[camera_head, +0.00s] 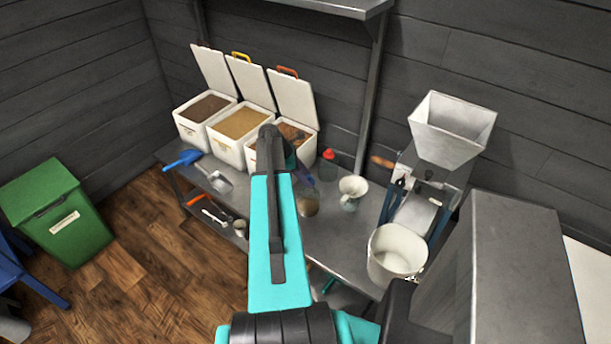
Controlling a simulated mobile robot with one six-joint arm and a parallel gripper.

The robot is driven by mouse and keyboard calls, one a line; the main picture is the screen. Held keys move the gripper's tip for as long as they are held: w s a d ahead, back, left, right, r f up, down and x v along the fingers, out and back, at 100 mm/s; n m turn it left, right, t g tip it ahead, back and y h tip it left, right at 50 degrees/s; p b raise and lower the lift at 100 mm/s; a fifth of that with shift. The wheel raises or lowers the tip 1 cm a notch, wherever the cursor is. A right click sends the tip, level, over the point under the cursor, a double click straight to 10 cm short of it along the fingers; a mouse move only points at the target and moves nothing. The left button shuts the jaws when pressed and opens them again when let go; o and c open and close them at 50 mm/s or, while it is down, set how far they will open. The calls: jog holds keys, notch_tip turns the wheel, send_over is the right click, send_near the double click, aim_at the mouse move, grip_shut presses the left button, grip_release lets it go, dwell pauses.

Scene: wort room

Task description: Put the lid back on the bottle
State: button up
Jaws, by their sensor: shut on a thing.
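A clear bottle (308,205) with brown contents in its lower part stands on the grey metal bench. My gripper (304,178) is small and partly hidden behind my turquoise arm, just above and slightly left of the bottle's top. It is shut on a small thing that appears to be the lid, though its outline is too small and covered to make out. I cannot tell whether that thing touches the bottle.
Open white bins (230,138) of grain stand at the back left. A dark red-topped bottle (327,165), a funnel-topped vessel (352,189), a grain mill (430,165) and a white bucket (397,256) stand to the right. A blue scoop (183,159) lies at the left edge.

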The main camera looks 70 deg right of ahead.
jog(key=shift+f+b, duration=0.65)
jog(key=shift+f, duration=1.1)
jog(key=shift+f+p, duration=0.15)
jog(key=shift+p, duration=0.3)
dwell(2.2)
jog(key=o, duration=1.6)
jog(key=shift+r+p, duration=2.1)
jog(key=shift+r, duration=1.4)
jog(key=shift+c, duration=0.3)
grip_shut()
